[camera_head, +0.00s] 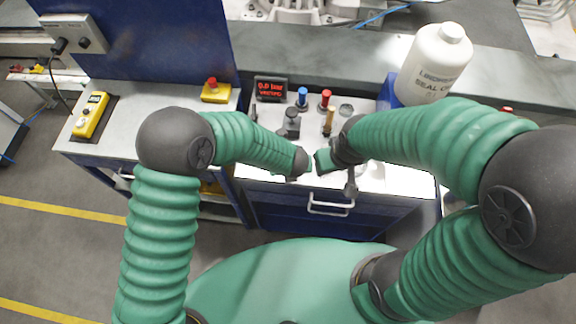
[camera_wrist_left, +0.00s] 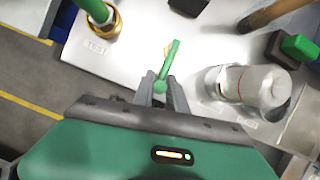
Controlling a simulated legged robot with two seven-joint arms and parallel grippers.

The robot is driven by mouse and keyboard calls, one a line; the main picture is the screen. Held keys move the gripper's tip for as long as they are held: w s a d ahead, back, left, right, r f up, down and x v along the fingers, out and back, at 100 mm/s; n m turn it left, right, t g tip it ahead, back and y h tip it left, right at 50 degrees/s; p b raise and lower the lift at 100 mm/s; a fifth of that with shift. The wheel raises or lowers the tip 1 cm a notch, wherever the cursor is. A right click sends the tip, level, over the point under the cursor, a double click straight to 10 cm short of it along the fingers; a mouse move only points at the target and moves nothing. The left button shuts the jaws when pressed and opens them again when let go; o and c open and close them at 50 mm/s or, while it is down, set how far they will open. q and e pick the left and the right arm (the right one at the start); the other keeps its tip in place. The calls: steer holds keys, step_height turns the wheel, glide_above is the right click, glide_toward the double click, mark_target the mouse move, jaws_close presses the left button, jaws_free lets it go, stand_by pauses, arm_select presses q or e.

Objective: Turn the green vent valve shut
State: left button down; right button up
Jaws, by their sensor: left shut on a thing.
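The green vent valve's lever handle (camera_wrist_left: 170,62) stands up from the white bench top in the left wrist view. My left gripper (camera_wrist_left: 162,88) is shut on the lower part of this handle, one grey finger on each side. In the head view my left arm ends over the bench, where the wrist hides the valve and fingers. My right gripper (camera_head: 350,184) is above the bench front, close to the left wrist. Its fingers are too small and dark to show whether they are open or shut.
A green pipe in a brass fitting (camera_wrist_left: 100,24) is at upper left. A white bottle (camera_head: 432,68) is right.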

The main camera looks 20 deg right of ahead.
arm_select(q)
steer(key=shift+a+f, duration=0.1)
stand_by(0.3)
steer(key=c, duration=1.7)
jaws_free()
steer(key=o, duration=0.4)
steer(key=shift+w, duration=0.1)
steer(key=shift+c, duration=0.2)
